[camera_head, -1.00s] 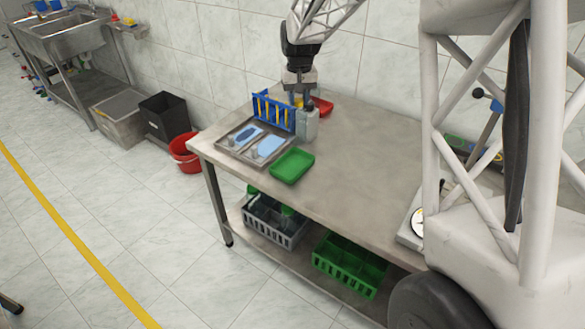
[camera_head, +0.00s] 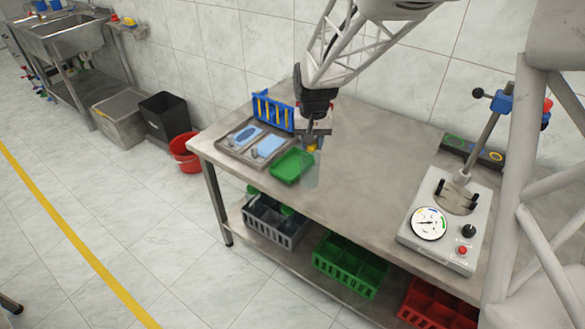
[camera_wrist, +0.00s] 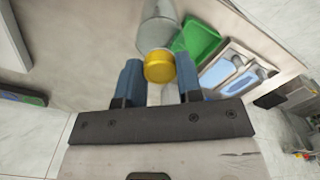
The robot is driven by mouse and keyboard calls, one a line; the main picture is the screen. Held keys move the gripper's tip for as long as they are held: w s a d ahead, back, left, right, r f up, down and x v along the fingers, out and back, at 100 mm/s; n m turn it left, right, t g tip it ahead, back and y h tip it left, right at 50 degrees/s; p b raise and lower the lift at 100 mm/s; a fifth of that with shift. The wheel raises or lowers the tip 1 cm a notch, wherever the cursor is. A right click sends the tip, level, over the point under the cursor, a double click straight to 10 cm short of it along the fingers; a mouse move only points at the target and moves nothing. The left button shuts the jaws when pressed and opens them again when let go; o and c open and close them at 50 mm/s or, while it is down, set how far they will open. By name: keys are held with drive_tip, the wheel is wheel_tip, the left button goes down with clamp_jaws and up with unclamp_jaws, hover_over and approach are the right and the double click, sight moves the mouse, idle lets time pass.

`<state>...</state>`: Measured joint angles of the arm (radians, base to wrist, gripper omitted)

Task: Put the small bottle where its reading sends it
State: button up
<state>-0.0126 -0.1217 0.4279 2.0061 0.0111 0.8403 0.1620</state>
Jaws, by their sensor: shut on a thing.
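The small bottle (camera_head: 311,172) has a yellow cap and a pale see-through body. My gripper (camera_head: 313,143) is shut on it at the cap end, and the bottle hangs upright just right of the green tray (camera_head: 292,166). In the wrist view the yellow cap (camera_wrist: 159,67) sits between the blue fingers of my gripper (camera_wrist: 159,83), with the clear body (camera_wrist: 158,28) beyond it. A grey device with a round dial (camera_head: 428,222) stands at the table's right end. The dial's reading is too small to tell.
A blue rack (camera_head: 273,112) with yellow items and a steel tray (camera_head: 229,150) with blue pads stand at the table's left. A panel with coloured rings (camera_head: 474,150) lies behind the device. Grey, green and red crates (camera_head: 437,309) are below. The table's middle is clear.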

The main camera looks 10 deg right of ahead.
drive_tip(key=shift+w, duration=0.1)
drive_tip(key=w+f, duration=0.1)
drive_tip(key=w, duration=1.5)
drive_tip(key=shift+f, duration=0.2)
drive_tip(key=shift+s+a, duration=0.1)
drive_tip(key=shift+f, duration=1.85)
drive_tip(key=o, duration=0.9)
wheel_tip(320, 180, up, 12)
drive_tip(key=shift+r, duration=0.1)
